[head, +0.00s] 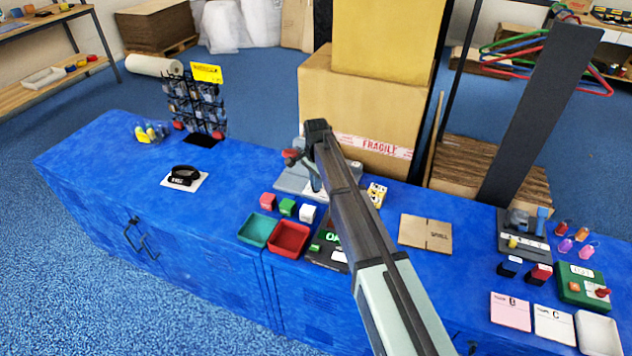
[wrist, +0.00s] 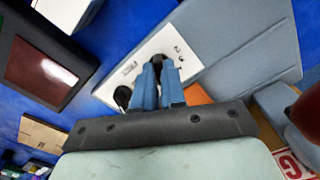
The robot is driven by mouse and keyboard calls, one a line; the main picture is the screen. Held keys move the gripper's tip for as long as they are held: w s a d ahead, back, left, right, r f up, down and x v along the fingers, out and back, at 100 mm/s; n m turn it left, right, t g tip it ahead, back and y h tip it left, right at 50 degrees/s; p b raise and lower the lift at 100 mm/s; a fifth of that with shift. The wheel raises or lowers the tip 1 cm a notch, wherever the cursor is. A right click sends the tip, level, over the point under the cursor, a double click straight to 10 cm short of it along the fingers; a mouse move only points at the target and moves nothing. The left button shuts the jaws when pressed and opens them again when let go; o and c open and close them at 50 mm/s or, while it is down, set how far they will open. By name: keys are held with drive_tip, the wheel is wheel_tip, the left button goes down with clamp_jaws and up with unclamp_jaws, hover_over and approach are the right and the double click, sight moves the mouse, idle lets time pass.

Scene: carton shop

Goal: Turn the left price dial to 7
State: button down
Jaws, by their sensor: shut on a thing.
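The grey pricing machine (head: 290,180) stands on the blue counter in front of the cartons, partly behind my arm. Its white dial plate (wrist: 163,45) fills the middle of the wrist view, with small marks too blurred to read. My gripper (wrist: 159,66) is shut on a black dial (wrist: 156,58), the left price dial as seen from the head side. The fingers hide much of it, and I cannot tell its setting. A second black dial (wrist: 122,97) sits beside the fingers, partly covered. In the head view one blue finger of my gripper (head: 315,183) shows beside my arm.
Large cartons (head: 345,110) stand close behind the machine. A red knob (head: 291,154) rises at its left. Green and red trays (head: 258,229) and small coloured blocks (head: 287,207) lie in front. A flat cardboard piece (head: 425,233) lies right of my arm.

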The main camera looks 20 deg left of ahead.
drive_tip(key=m, duration=0.5)
drive_tip(key=shift+m, duration=0.3)
idle(0.4)
drive_tip(key=c, duration=1.2)
unclamp_jaws()
wheel_tip(320, 180, up, 14)
drive_tip(key=shift+f, duration=0.15)
